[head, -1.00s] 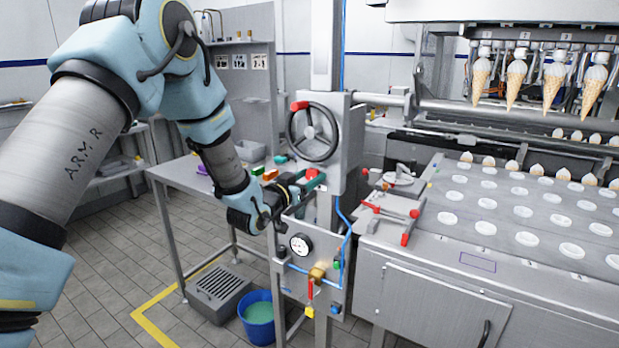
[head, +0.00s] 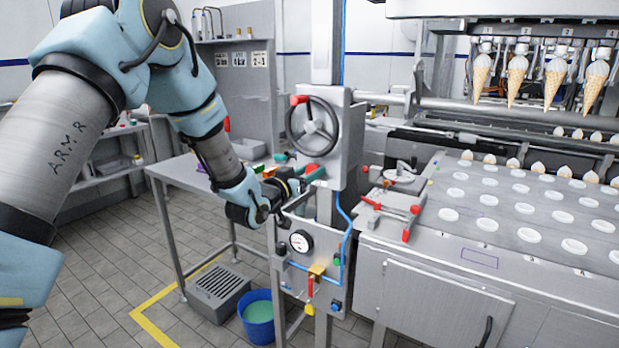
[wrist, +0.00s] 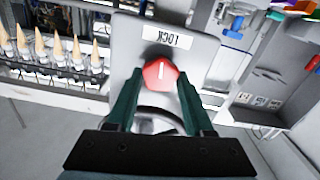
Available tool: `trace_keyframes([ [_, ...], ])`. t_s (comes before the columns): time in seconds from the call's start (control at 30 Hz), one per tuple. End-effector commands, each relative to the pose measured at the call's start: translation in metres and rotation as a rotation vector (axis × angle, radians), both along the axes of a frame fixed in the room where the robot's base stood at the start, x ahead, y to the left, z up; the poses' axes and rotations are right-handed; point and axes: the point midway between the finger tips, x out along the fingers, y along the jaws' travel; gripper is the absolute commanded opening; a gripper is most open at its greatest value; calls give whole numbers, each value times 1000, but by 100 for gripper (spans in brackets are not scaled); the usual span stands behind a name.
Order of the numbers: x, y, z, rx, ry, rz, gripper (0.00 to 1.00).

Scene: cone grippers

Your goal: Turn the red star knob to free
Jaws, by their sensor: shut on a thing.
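The red star knob (wrist: 161,76) sits on a grey plate (wrist: 190,50) in the wrist view. A white mark on the knob runs nearly straight up the picture, towards a label reading LOCK (wrist: 167,37), which appears upside down. My gripper (wrist: 158,88) has its dark green fingers on either side of the knob and is shut on it. In the head view the knob (head: 311,168) shows only as a bit of red by my green fingers, below the handwheel. I cannot see a FREE label in either view.
A black handwheel (head: 312,128) with a red handle is just above. A pressure gauge (head: 301,241) and blue hose are below. A steel table (head: 180,172) stands left, and the cone machine (head: 450,290) right. A blue bucket (head: 258,318) stands on the floor.

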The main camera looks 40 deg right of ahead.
Motion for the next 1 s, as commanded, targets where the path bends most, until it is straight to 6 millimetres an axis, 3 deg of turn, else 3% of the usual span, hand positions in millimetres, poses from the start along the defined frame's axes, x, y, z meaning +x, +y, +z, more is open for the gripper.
trace_keyframes([
  [1.0, 5, 2, -5, -241, 914, 3, 0],
])
